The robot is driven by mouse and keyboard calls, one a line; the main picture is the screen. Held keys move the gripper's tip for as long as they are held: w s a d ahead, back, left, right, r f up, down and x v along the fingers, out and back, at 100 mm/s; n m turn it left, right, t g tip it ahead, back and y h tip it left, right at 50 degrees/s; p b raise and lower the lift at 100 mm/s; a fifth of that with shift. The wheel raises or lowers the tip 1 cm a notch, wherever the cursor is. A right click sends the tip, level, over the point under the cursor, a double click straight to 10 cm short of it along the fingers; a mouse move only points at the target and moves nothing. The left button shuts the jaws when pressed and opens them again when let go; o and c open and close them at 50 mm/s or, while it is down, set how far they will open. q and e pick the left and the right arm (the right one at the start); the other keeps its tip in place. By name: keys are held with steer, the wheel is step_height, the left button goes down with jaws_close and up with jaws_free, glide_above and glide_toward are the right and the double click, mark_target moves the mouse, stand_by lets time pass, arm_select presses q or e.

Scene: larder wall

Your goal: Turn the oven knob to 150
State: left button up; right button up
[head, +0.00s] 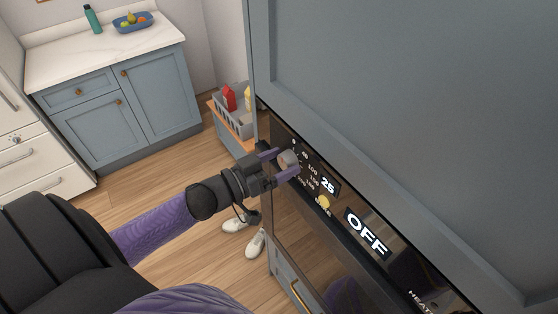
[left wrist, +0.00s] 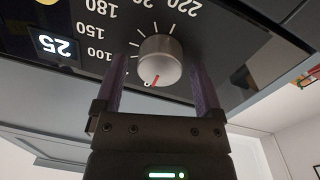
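The oven knob (head: 288,158) is a round silver knob on the dark oven panel (head: 349,205). In the left wrist view the knob (left wrist: 160,58) has a red pointer at its lower edge, near the 0 mark. The scale around it shows 100, 150, 180 and 220; the 150 mark (left wrist: 90,32) is at the upper left. My left gripper (head: 281,164) is open, with one finger on each side of the knob and a visible gap on both sides. In the left wrist view the gripper (left wrist: 160,66) holds nothing. My right gripper is not in view.
The panel's displays read 25 (head: 328,186) and OFF (head: 367,234). A large blue-grey cabinet door (head: 420,110) is above the panel. A counter (head: 105,50) with a fruit bowl is at the back left.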

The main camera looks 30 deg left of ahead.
arm_select(q)
jaws_close()
steer(key=m+p, duration=0.1)
steer(key=m, duration=0.2)
steer(key=shift+r+m, duration=0.15)
steer(key=shift+m, duration=0.25)
steer(key=m+p, duration=0.1)
steer(key=m, duration=0.3)
steer(key=shift+s+d, duration=0.1)
steer(key=m, duration=0.4)
steer(key=shift+d+m+y+p, duration=0.1)
steer(key=shift+m+y+p, duration=0.2)
steer(key=shift+m+y, duration=0.1)
steer(key=m, duration=0.4)
steer(key=shift+f, duration=0.2)
steer(key=shift+m, duration=0.4)
